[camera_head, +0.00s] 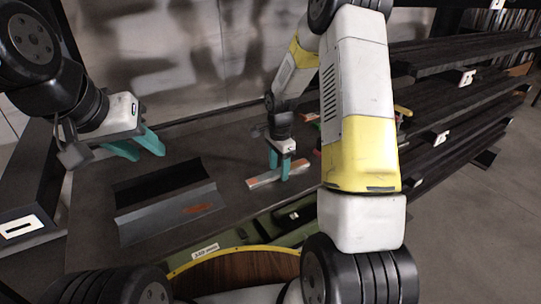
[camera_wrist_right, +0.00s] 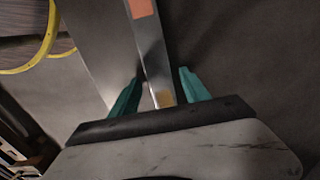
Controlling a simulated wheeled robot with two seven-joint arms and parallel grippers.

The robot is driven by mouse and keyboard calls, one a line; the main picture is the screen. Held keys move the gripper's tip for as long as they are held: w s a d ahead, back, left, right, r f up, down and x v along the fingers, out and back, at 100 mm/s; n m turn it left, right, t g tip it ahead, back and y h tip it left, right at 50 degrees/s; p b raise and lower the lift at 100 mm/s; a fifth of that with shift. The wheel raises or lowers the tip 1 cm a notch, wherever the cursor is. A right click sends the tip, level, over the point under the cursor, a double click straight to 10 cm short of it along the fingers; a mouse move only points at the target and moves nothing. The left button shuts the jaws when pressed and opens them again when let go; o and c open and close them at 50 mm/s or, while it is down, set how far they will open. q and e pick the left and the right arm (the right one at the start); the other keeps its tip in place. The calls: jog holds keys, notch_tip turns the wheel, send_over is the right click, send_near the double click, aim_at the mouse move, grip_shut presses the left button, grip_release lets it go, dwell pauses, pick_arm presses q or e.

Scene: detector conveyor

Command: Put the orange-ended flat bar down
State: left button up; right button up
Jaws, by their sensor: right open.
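The flat bar (camera_head: 268,177) is a light metal strip with orange towards its end. It lies on or just above the dark table in the middle of the head view. My right gripper (camera_head: 286,168) has teal fingers and is over the bar. In the right wrist view the bar (camera_wrist_right: 147,48) passes between the open fingers of the right gripper (camera_wrist_right: 160,92), with a gap on the right-hand side. I cannot tell whether the left-hand finger touches it. An orange patch is at its far end. My left gripper (camera_head: 138,148) is open and empty above the table at the left.
A dark angled metal holder (camera_head: 165,205) with an orange mark stands left of the bar. A green part (camera_head: 290,218) and a yellow-rimmed round wooden top (camera_head: 240,268) are nearer me. Black racks (camera_head: 450,100) stand at the right. Table around the bar's left end is clear.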

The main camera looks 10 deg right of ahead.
aim_at(279, 172)
jog(key=s+r+n+t, duration=0.1)
jog(key=s+r+n, duration=0.15)
jog(key=r, duration=0.75)
jog(key=s+r+n+t, duration=0.1)
jog(key=s+r, duration=0.2)
jog(key=r, duration=0.7)
jog(key=s+r+n+t, duration=0.1)
jog(key=s+r+n, duration=0.2)
jog(key=s, duration=0.3)
jog(key=s+a+r+n+t+y, duration=0.1)
jog(key=s+r+n, duration=0.2)
jog(key=s, duration=0.3)
jog(key=s+a+r+n+t+y, duration=0.1)
jog(key=s+r+n+t, duration=0.1)
jog(key=s+n, duration=0.3)
jog(key=shift+s+r, duration=0.4)
jog(key=shift+s, duration=0.5)
jog(key=shift+a, duration=0.1)
